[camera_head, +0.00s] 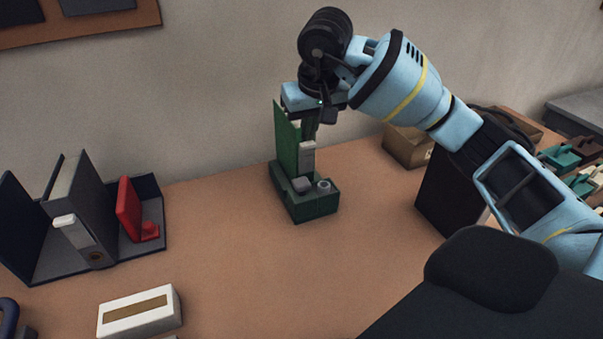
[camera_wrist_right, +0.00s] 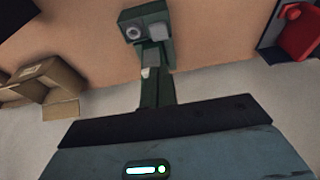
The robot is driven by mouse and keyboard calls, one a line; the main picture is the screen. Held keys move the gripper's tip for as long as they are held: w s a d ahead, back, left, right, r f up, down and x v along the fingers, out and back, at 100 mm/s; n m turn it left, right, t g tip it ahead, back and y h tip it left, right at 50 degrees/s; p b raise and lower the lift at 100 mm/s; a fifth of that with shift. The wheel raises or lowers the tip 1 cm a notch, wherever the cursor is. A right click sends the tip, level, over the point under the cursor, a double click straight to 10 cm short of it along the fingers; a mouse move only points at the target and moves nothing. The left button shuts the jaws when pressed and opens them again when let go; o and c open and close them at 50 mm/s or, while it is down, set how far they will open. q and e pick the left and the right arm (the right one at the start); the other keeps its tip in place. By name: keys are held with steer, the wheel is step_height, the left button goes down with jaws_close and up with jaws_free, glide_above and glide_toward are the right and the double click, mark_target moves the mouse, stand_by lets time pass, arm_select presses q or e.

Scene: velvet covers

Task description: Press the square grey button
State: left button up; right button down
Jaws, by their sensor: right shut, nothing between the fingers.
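A green device (camera_head: 318,207) stands on the table below my right gripper, with an upright green back panel. On its base are a square grey button (camera_head: 302,185) and, to its right, a round grey knob (camera_head: 323,186). In the right wrist view the square grey button (camera_wrist_right: 158,31) is right of the round knob (camera_wrist_right: 134,33). My right gripper (camera_head: 314,126) is shut and empty, pointing down close to the panel's top, above and apart from the button. Its fingertips are partly lost against the dark green. My left gripper is out of view.
Dark binders (camera_head: 75,205) with a red object (camera_head: 128,208) stand on the left. A white box (camera_head: 139,312) lies at the front left. A cardboard box (camera_head: 408,147) and a dark box (camera_head: 447,196) are on the right. The table before the device is clear.

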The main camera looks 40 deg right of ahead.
mark_target(302, 182)
steer(key=x, duration=0.9)
steer(key=s+x, duration=0.1)
steer(key=x, duration=0.3)
steer(key=shift+w+a+f, duration=0.1)
steer(key=shift+a+f, duration=0.05)
steer(key=shift+f, duration=0.4)
